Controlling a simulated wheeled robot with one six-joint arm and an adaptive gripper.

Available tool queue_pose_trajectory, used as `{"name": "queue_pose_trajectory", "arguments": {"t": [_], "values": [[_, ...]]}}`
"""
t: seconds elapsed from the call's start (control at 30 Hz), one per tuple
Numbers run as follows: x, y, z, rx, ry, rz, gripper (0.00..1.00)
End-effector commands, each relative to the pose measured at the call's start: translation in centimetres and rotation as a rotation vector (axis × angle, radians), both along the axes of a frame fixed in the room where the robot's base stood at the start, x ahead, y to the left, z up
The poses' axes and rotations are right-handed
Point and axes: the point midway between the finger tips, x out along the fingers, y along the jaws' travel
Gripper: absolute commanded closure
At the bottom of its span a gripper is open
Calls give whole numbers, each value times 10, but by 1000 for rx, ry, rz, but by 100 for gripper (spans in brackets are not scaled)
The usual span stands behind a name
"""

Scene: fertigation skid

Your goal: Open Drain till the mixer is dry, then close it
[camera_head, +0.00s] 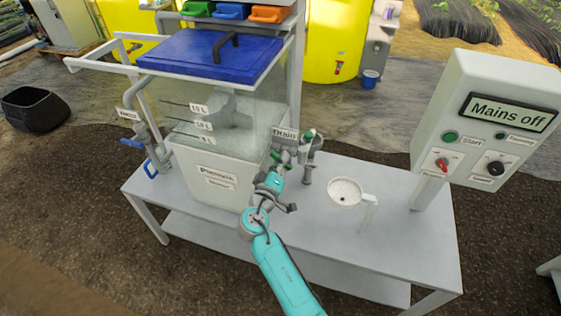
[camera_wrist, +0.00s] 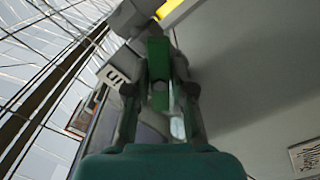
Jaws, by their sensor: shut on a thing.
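The mixer (camera_head: 225,150) is a clear-walled tank with a blue lid and level marks on its side. I cannot tell its liquid level for sure. The "Drain" label (camera_head: 285,133) is at the tank's right side, above grey pipework (camera_head: 307,172). My gripper (camera_head: 277,160) is at this pipework, below the label. In the wrist view my gripper (camera_wrist: 160,95) is shut on a green handle (camera_wrist: 158,72), which stands between the fingers. The fingers hide part of the handle, and the valve's exact position is unclear.
A white funnel-like cup (camera_head: 345,191) stands on the grey bench (camera_head: 290,235), right of the pipework. A blue-handled valve (camera_head: 150,167) is at the tank's left. The front of the bench is clear.

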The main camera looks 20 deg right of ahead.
Motion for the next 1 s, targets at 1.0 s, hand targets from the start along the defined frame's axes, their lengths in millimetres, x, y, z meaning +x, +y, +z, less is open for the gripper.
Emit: {"name": "queue_pose_trajectory", "arguments": {"t": [1.0], "values": [[0,-1,-1,684,-496,0,100]]}}
